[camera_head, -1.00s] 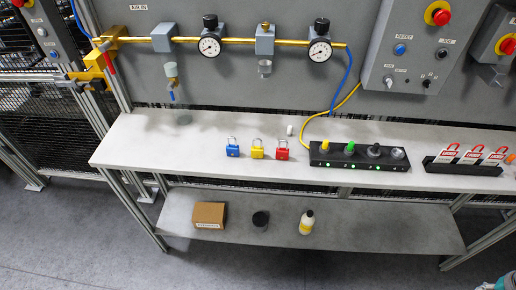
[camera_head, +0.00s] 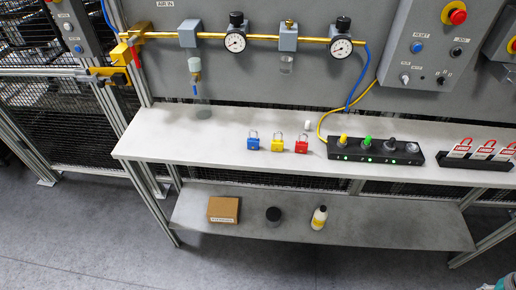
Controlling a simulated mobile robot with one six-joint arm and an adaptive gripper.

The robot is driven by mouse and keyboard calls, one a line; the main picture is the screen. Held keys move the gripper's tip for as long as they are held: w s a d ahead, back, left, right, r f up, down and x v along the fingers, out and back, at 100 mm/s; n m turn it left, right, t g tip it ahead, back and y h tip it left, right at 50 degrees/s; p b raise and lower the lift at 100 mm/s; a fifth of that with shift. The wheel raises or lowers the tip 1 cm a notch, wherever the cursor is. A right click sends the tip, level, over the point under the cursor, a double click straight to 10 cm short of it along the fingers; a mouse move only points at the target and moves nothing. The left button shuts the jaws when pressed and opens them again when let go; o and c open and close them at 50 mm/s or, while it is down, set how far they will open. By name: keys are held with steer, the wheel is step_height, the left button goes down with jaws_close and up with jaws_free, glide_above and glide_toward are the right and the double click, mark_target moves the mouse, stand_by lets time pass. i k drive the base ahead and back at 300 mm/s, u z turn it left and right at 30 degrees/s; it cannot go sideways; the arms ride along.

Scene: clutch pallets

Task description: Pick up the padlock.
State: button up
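Three padlocks stand in a row on the light grey bench top (camera_head: 205,144). The blue padlock (camera_head: 253,143) is on the left, the yellow padlock (camera_head: 277,146) in the middle and the red padlock (camera_head: 301,146) on the right. Their shackles point up and small gaps separate them. The task does not say which padlock. My gripper cannot be made out; only a small light-coloured piece shows at the bottom right corner, and I cannot tell what part it is.
A black block with several knobs (camera_head: 372,159) stands right of the padlocks, then a black rack with red-and-white tags (camera_head: 474,163). A small white item (camera_head: 308,125) lies behind the padlocks. A lower shelf (camera_head: 370,232) holds a cardboard box (camera_head: 223,209), black jar (camera_head: 273,215) and bottle (camera_head: 319,217).

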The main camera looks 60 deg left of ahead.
mark_target(276, 145)
steer(key=k, duration=2.3)
steer(key=u, duration=1.15)
steer(key=i, duration=1)
